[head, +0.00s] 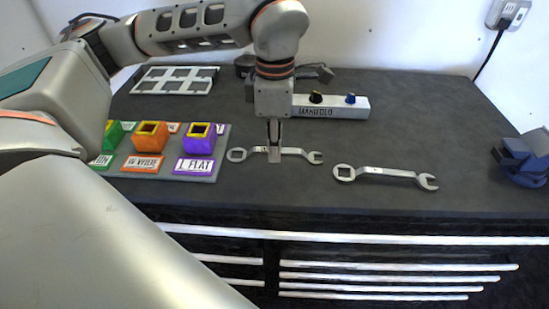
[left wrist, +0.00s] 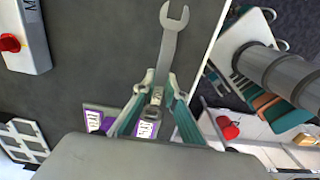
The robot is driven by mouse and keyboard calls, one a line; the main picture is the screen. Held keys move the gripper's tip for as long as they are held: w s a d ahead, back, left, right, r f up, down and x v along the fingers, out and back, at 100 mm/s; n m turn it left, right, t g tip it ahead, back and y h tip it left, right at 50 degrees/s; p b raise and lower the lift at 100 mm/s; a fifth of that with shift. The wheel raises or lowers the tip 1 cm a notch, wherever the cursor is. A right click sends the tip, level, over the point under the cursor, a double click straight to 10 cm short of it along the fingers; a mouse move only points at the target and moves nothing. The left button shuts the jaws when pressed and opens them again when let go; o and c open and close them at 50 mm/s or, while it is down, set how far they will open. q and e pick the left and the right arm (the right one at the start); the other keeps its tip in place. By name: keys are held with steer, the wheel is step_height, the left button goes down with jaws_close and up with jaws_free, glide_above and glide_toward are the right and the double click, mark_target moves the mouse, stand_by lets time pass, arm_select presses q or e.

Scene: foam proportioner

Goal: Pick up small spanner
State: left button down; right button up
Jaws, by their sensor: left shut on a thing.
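Two silver spanners lie in the head view, each with a ring end at the left and an open jaw at the right. One spanner (head: 296,151) is in the middle of the bench, and my left gripper (head: 275,152) points down over it and is shut on its handle. In the left wrist view this spanner (left wrist: 170,45) runs between the fingers (left wrist: 160,92), open jaw away from the palm. The other spanner (head: 385,172) lies free to the right and nearer. My right gripper is not in view.
A board (head: 215,165) with coloured square sockets stands just left of the held spanner. A manifold block (head: 335,107) is behind it and a grey rack (head: 173,80) at the back left. A blue device (head: 523,157) sits at the right edge. The right bench middle is clear.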

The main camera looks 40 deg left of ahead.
arm_select(q)
step_height(320, 180, up, 15)
steer(key=p, duration=0.1)
stand_by(0.5)
